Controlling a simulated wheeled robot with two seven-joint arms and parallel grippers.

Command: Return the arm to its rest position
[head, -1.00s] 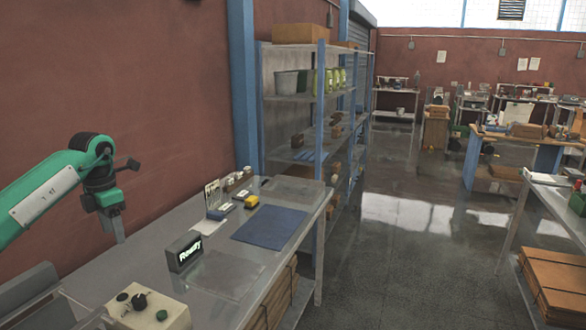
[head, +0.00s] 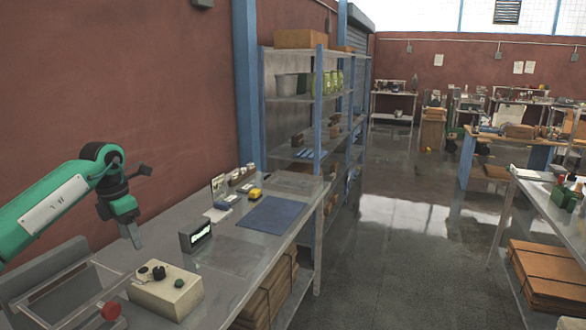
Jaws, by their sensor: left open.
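My left arm comes in from the left, green with a white panel, and bends down at a dark wrist. My left gripper (head: 133,235) points down above the left part of the metal workbench (head: 225,262), empty, its finger gap not clear from this angle. A small black display box (head: 196,236) with lit text stands on the bench to the right of the gripper. A cream control box (head: 166,292) with dark knobs sits below and in front of the gripper. My right gripper is not in view.
A blue mat (head: 271,215) and a yellow item (head: 256,193) lie farther along the bench. A metal-framed bin (head: 75,290) with a red knob (head: 110,310) is at lower left. A shelf rack (head: 318,110) stands past the bench.

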